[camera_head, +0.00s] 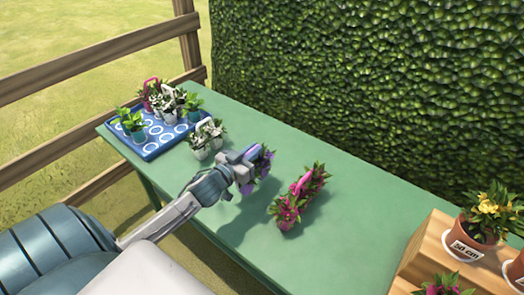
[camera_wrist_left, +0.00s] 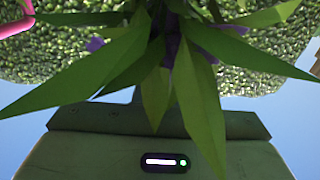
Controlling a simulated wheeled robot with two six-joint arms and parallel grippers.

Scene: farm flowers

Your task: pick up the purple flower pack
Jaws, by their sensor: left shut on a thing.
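The purple flower pack (camera_head: 265,163) shows as purple blooms and green leaves at the tip of my left gripper (camera_head: 246,167), over the middle of the green table (camera_head: 330,232). The gripper is shut on the pack and hides much of it. I cannot tell how far above the table the pack hangs. In the left wrist view, long green leaves (camera_wrist_left: 205,100) with bits of purple (camera_wrist_left: 95,44) fill the space before the gripper, and the fingertips are hidden. My right gripper is not in view.
A pink flower pack (camera_head: 298,200) stands just right of the gripper. A white pack (camera_head: 205,140) stands to the left, near a blue tray (camera_head: 150,150) with several plants. A wooden crate (camera_head: 425,262) with potted flowers is at the right. A hedge (camera_head: 370,90) rises behind.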

